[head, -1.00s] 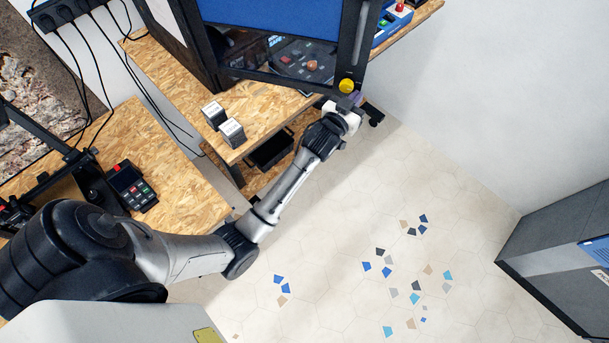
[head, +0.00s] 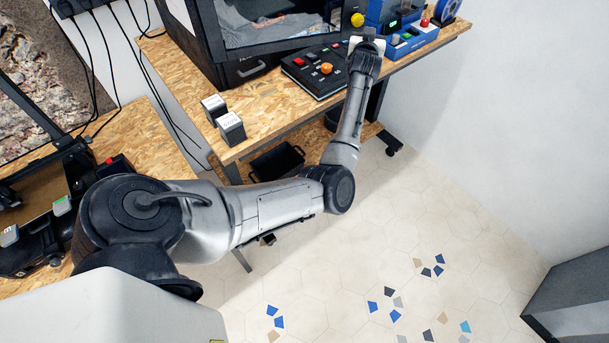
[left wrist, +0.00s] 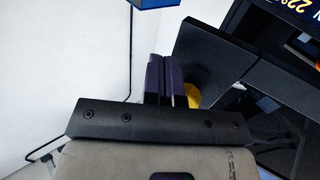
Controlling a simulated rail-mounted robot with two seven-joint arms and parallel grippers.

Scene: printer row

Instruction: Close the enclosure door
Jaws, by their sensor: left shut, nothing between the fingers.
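The enclosure (head: 215,62) is a dark box on the far wooden bench. Its door (head: 283,42), a dark frame around a clear pane, lies along the enclosure front; I cannot tell whether a small gap remains. A round yellow knob (head: 357,19) sits near the door's right edge and shows partly hidden in the left wrist view (left wrist: 193,96). My left gripper (head: 364,36) is at the door's right side, just by the knob. In the left wrist view its purple fingers (left wrist: 159,79) are together and empty, beside the dark door edge; contact is unclear. My right gripper is out of view.
A black control box (head: 327,71) with coloured buttons stands on the bench in front of the enclosure. Two small boxes (head: 231,127) stand at the front left.

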